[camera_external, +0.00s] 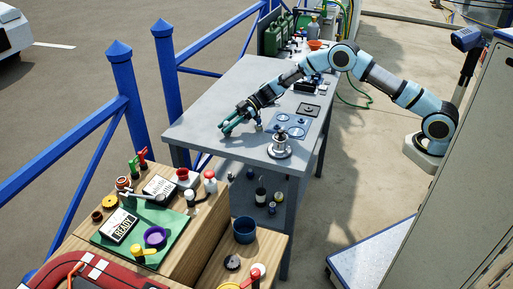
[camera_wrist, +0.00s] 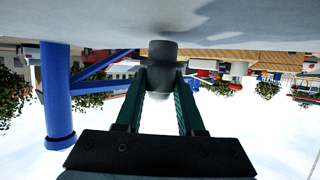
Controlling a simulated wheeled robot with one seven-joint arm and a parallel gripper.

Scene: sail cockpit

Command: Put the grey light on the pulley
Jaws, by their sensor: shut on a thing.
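My gripper (camera_external: 236,118) is low over the grey table, near its left side. In the wrist view its green fingers (camera_wrist: 160,76) are shut on the grey light (camera_wrist: 162,52), one on each side. The light has a grey round body and a paler end. Its grey end is close to the tabletop; I cannot tell whether it touches. A silver round fitting (camera_external: 280,146), which may be the pulley, stands at the table's front right, to the right of my gripper and nearer the camera.
A blue panel with round parts (camera_external: 289,124) lies to the right. A wooden bench (camera_external: 190,245) with many small items stands in front. Blue railing (camera_external: 125,85) runs along the left. Bottles and cans stand at the back.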

